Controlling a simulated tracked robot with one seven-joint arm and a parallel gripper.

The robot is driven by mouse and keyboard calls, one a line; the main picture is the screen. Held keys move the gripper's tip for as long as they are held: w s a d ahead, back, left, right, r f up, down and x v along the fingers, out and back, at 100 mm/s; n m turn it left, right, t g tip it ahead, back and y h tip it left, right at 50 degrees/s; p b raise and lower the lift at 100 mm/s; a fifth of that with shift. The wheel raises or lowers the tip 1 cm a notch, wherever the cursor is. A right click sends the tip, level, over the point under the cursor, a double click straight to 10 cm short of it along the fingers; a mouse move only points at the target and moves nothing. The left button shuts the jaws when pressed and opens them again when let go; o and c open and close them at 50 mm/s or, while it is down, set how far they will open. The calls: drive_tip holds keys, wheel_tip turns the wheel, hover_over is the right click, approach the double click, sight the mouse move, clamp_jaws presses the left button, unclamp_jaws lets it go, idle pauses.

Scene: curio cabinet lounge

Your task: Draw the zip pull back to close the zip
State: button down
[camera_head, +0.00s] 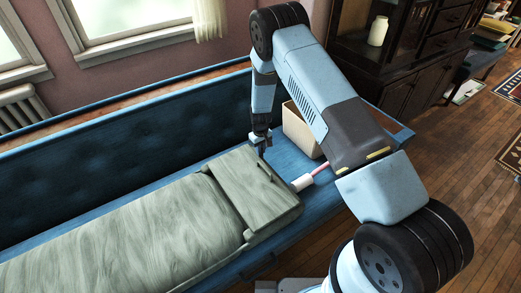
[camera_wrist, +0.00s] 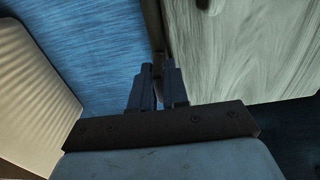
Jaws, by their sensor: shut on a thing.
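A long grey-green padded bag (camera_head: 130,225) with a raised, pillow-like end (camera_head: 255,190) lies on a blue bench. My gripper (camera_head: 262,152) points down at the far edge of the raised end. In the wrist view, my gripper's dark fingers (camera_wrist: 158,72) are close together beside the edge of the grey-green fabric (camera_wrist: 245,50). They are shut on the zip pull, which is mostly hidden between them. A dark strip (camera_wrist: 152,22) runs along the fabric edge ahead of the fingertips. I cannot make out the zip's teeth.
The blue bench (camera_head: 95,155) has a tufted back behind the bag. A beige box (camera_head: 300,130) stands right of my gripper and also fills the wrist view's left side (camera_wrist: 30,85). A white and pink object (camera_head: 303,182) lies near the raised end. A dark cabinet (camera_head: 400,60) stands behind.

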drive_tip(key=shift+w+a, duration=0.45)
drive_tip(key=shift+w, duration=0.15)
drive_tip(key=c, duration=1.2)
unclamp_jaws()
drive_tip(key=shift+r, duration=0.1)
wheel_tip(320, 180, up, 14)
drive_tip(key=shift+f, duration=0.25)
